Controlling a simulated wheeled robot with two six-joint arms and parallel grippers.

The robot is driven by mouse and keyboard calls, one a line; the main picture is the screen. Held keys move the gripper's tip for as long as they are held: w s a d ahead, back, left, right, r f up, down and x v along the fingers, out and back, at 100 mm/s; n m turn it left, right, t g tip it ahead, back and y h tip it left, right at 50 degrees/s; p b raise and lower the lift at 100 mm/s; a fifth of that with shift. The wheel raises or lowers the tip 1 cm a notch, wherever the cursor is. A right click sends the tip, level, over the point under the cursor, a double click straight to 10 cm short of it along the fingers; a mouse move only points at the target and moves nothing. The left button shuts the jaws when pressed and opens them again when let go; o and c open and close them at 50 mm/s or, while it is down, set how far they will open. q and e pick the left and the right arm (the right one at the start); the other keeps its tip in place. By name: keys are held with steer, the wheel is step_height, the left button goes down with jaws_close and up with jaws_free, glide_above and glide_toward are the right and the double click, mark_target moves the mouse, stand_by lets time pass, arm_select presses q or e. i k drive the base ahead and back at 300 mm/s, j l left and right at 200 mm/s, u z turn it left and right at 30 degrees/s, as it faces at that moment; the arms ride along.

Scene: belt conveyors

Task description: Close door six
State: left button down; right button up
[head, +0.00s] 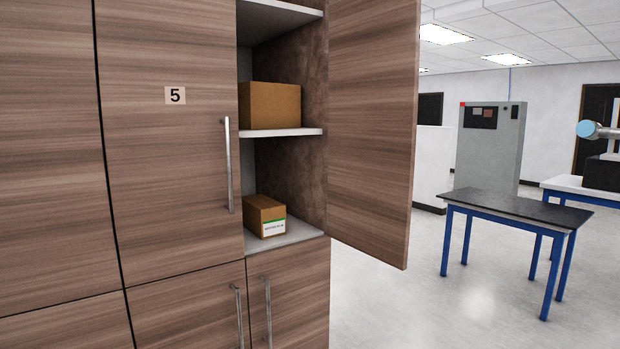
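An open wooden cabinet door (370,130) stands swung out at the right of the cabinet. I see no number on the side of it that shows, so I cannot read it as six. Its handle is not in view. The open compartment beside it has a middle shelf (285,133) and a lower shelf (300,238). A larger brown box (270,106) is on the middle shelf, and a smaller labelled box (265,216) is on the lower one. Neither of my grippers is in view.
The door marked 5 (170,170), left of the open compartment, is shut and has a vertical handle (229,165). Shut lower doors (190,310) are below. A black-topped table with blue legs (515,208) and a grey control cabinet (490,150) stand to the right. Open floor lies between.

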mark_target(375, 45)
steer(key=i+l+u, duration=0.1)
steer(key=u, duration=0.55)
steer(key=i+l+u, duration=0.2)
steer(key=l+u, duration=0.2)
steer(key=l, duration=0.65)
steer(key=l+u, duration=0.45)
steer(key=l, duration=2.5)
steer(key=i, duration=0.05)
